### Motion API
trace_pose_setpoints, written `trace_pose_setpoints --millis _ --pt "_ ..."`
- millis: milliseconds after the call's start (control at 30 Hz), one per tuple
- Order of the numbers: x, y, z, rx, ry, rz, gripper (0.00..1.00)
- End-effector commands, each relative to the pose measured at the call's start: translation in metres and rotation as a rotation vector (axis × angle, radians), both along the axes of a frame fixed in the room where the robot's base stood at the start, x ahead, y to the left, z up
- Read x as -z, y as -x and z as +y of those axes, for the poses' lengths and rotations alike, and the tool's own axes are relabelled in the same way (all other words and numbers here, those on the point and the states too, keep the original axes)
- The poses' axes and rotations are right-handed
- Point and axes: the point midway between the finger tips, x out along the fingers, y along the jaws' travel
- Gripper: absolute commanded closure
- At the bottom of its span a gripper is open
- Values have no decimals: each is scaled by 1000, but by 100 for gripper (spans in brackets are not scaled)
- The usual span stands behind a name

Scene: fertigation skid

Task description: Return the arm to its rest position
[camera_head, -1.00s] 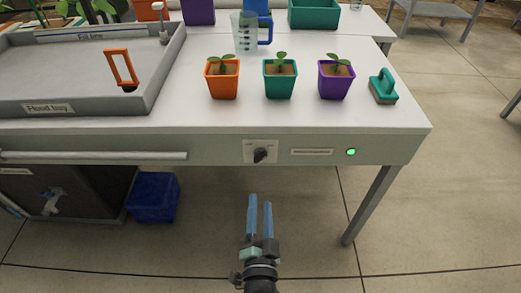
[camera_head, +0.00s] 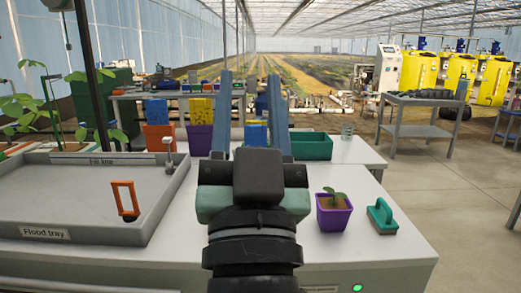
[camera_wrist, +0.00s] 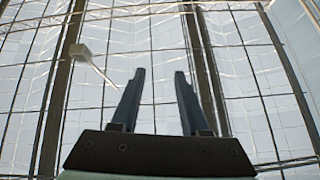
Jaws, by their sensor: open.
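My gripper (camera_head: 250,108) stands raised in front of the camera in the head view, its two blue fingers pointing up and apart. It is open, with nothing between the fingers. In the wrist view my gripper (camera_wrist: 158,98) also shows open and empty, against the greenhouse roof and wall panes. My arm's wrist covers the middle of the bench top (camera_head: 350,250) in the head view.
A purple pot with a seedling (camera_head: 333,212) and a teal-handled brush (camera_head: 381,217) stand right of my arm. The flood tray (camera_head: 165,215) with an orange handle (camera_head: 125,199) lies left. A green bin (camera_head: 311,146) stands behind. Open floor (camera_head: 455,220) lies right.

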Motion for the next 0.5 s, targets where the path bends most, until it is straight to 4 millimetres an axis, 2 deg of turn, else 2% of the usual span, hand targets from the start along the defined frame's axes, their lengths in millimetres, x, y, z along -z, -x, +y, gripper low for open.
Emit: trace_pose_setpoints --millis 33,167,200,500 --pt "-30 25 -4 39 31 -60 55" --pt "-88 85 -12 146 105 -174 55" --pt "-105 75 -11 137 102 -150 55" --pt "-192 73 -10 130 97 -146 55"
